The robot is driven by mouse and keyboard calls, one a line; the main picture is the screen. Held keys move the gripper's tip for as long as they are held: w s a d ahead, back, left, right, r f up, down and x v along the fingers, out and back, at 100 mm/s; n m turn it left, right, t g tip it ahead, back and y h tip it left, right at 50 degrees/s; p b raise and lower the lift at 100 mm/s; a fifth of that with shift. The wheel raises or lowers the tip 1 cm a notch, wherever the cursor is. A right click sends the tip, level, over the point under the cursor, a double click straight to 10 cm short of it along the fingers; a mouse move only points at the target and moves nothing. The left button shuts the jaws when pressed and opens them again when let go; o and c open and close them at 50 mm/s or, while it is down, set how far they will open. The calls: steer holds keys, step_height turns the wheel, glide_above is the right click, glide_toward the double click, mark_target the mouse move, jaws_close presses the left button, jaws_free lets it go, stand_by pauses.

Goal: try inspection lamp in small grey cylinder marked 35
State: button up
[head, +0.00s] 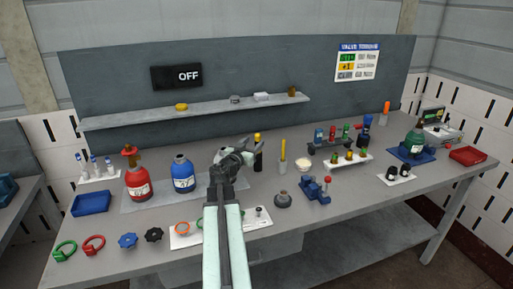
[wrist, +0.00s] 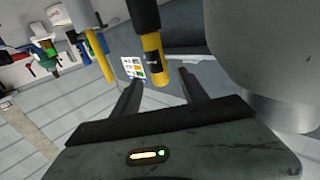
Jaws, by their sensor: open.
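A black cylindrical tool with a yellow top (head: 257,141), which looks like the inspection lamp, stands upright on the bench just right of my gripper (head: 243,152). In the wrist view its black and yellow end (wrist: 153,57) shows between and beyond my open fingers (wrist: 158,88). I see no contact, and its lower part is partly hidden in the head view. A small dark grey rounded cylinder with a short neck (head: 283,200) stands nearer the front edge, right of my arm. Its marking is too small to read.
A blue cylinder (head: 183,176) and a red cylinder (head: 138,184) stand left on a grey mat. A yellow stick (head: 283,153), white bowl (head: 283,167) and blue vise (head: 314,190) are to the right. A wall display (head: 177,76) reads OFF.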

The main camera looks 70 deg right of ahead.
mark_target(257, 140)
steer(key=d, duration=0.5)
steer(key=shift+s+f, duration=0.15)
steer(key=shift+s, duration=0.15)
steer(key=shift+a, duration=0.15)
jaws_close()
